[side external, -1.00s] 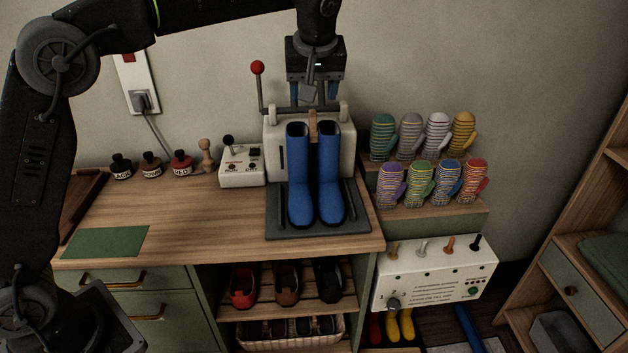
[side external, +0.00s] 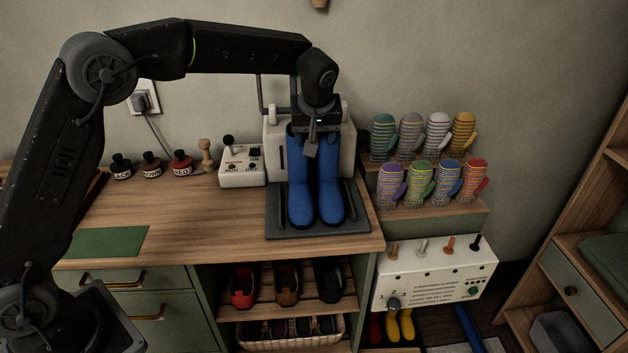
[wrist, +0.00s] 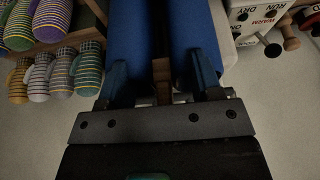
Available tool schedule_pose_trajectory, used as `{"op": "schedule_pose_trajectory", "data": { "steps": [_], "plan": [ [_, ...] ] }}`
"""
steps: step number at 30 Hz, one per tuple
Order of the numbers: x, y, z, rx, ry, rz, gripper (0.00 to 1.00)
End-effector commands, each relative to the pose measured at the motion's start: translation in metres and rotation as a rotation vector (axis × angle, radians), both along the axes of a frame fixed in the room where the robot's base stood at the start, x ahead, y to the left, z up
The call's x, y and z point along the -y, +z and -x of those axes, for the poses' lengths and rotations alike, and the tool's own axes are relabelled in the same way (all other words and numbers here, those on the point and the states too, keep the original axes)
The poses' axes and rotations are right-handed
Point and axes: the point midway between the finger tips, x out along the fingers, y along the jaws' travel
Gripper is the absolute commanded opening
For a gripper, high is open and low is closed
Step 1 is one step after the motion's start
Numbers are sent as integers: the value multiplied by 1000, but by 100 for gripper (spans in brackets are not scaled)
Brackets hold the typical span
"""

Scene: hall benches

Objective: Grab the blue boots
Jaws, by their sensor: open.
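The pair of blue boots (side external: 300,185) stands upright, side by side, on the dark base plate (side external: 355,222) of a pale machine (side external: 346,150) on the bench. My gripper (side external: 316,142) points down at the boot tops and hides part of their openings. In the wrist view the blue boots (wrist: 192,30) run up the picture, with a brown strip between them. My gripper's two fingers (wrist: 160,78) are apart, one by each boot's upper end. I cannot tell whether they touch the boots.
A small switch box (side external: 242,168) and several ink bottles (side external: 182,164) stand to the left. Striped mittens (side external: 420,180) stand on pegs at the right. A white control panel (side external: 435,270) sits below them. A green mat (side external: 105,242) lies on clear bench at the left.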

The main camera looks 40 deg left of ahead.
Motion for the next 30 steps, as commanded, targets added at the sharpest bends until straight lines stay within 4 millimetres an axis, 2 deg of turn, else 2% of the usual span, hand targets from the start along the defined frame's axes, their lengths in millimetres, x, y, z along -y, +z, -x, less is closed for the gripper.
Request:
{"op": "schedule_pose_trajectory", "data": {
  "steps": [3, 11, 27, 30],
  "plan": [
    [-3, -9, -2, 1, 2, 0, 59],
    [-3, -10, -3, 2, 1, 0, 57],
    [-3, -9, -3, 2, 1, 0, 6],
    [-3, -9, -3, 2, 1, 0, 0]
  ]
}}
